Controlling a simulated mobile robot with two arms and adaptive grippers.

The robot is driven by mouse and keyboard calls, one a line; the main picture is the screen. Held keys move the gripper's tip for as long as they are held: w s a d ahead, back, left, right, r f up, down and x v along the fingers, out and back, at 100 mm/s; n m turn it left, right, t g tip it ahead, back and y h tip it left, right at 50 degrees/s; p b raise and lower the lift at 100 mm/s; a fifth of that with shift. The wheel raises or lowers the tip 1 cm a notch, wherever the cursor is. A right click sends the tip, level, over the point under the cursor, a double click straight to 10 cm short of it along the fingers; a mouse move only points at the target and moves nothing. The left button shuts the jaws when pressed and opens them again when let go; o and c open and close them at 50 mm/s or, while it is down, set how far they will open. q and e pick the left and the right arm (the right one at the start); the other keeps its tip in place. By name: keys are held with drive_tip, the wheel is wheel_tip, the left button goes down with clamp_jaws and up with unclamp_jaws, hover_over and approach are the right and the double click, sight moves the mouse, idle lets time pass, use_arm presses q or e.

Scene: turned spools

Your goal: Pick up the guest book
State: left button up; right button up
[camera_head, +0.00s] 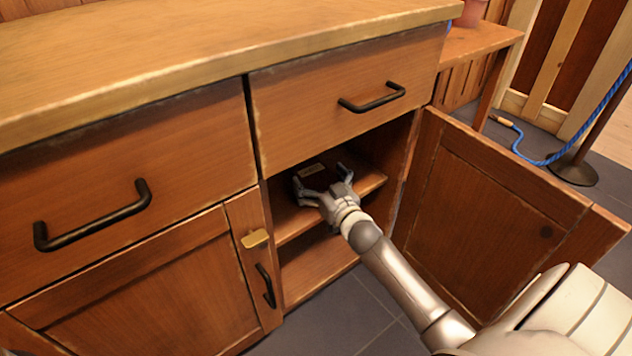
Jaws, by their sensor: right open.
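A dark item with a small tan label, which looks like the guest book (313,170), lies on the upper shelf (372,182) inside the open cabinet. My right gripper (321,178) reaches into the cabinet at that shelf. Its fingers are spread apart, one to each side of the dark item's near part. I cannot tell whether they touch it. Much of the item is hidden by the gripper and by shadow. My left gripper is not in view.
The cabinet door (480,215) stands open to the right of my right arm. A drawer (335,100) with a black handle is just above the opening. A closed door (150,290) is at left. A rope post (573,170) stands at far right.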

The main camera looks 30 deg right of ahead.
drive_tip(key=c, duration=0.9)
drive_tip(key=shift+c, duration=1)
drive_tip(key=shift+r, duration=0.2)
